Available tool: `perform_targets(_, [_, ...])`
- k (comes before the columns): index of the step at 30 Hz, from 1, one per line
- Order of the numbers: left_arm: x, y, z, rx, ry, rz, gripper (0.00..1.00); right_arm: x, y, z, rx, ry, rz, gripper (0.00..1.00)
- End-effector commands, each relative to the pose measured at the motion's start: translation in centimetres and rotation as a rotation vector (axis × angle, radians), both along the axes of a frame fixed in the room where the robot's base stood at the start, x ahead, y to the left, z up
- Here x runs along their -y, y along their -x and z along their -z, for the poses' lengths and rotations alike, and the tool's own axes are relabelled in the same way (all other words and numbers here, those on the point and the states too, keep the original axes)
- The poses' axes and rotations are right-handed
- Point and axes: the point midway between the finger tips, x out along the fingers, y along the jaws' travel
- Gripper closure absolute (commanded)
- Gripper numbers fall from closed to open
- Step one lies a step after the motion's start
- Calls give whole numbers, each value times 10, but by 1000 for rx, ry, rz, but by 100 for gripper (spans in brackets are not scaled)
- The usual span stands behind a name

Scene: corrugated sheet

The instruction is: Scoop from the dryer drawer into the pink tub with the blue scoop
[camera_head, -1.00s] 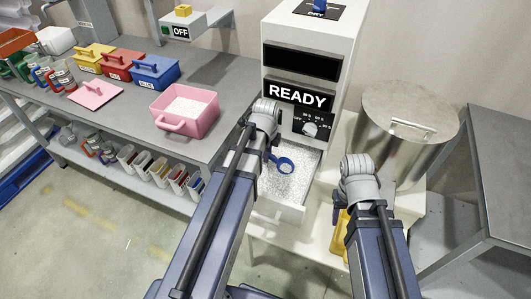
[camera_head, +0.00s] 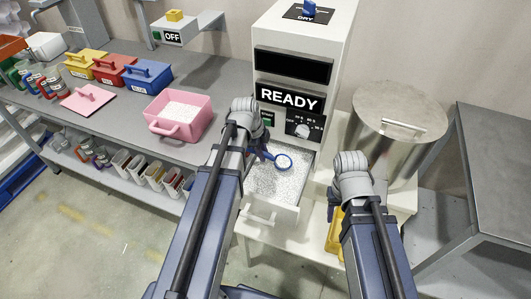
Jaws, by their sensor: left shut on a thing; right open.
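The dryer drawer (camera_head: 262,203) is pulled open below the dryer and holds white granules. The blue scoop (camera_head: 284,162) is over the back part of the drawer; I cannot tell whether its bowl touches the granules or what it contains. My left gripper (camera_head: 266,154) is shut on the scoop's handle, mostly hidden behind my wrist. The pink tub (camera_head: 166,129) stands on the grey bench left of the dryer, without its lid, with white granules inside. My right gripper (camera_head: 334,202) is open and empty, right of the drawer, its fingers partly hidden.
The dryer (camera_head: 290,45) shows READY. A large metal drum (camera_head: 390,140) stands right of it. A yellow object (camera_head: 335,232) is partly hidden below my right gripper. A pink lid (camera_head: 88,100) and blue, red and yellow tubs line the bench. A grey table (camera_head: 497,150) is at the right.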

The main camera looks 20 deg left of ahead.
Motion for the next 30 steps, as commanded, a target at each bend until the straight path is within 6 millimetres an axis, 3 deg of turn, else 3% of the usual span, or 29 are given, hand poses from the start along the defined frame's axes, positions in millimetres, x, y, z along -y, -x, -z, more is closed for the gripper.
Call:
perform_targets(18, [-29,3,-47,23,165,-2,100,0,0,-38,0,0,0,50])
perform_targets(30, [-40,5,-61,29,220,-1,100,0,0,-48,0,0,0,50])
